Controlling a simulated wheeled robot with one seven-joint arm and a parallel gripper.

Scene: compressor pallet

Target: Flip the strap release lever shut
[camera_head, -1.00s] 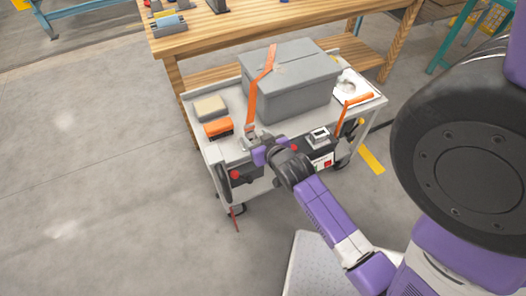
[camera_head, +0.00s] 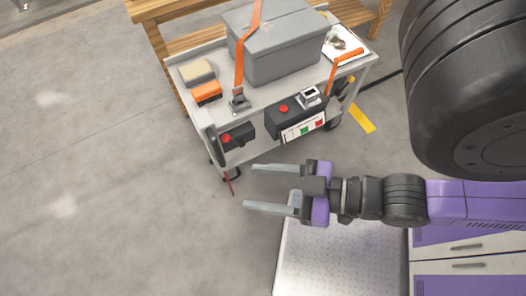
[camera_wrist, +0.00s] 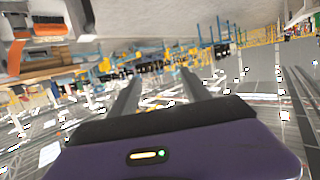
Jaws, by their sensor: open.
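An orange strap (camera_head: 239,68) runs over the grey lidded case (camera_head: 282,60) and down its front to the cart deck. At its lower end is a small metal buckle with the release lever (camera_head: 238,101). It is too small to tell whether the lever stands up or lies flat. My gripper (camera_head: 250,186) is open and empty, over the floor in front of the cart, well apart from the buckle. Its two parallel fingers point left in the head view. The wrist view shows both fingers (camera_wrist: 157,92) spread with nothing between them; the buckle cannot be made out there.
The grey cart (camera_head: 207,118) carries an orange block (camera_head: 206,93), a tan block (camera_head: 197,71) and an orange handle (camera_head: 346,57). A dark control box (camera_head: 294,119) with red and green buttons is on its front. A wooden bench (camera_head: 160,38) stands behind. Floor at left is clear.

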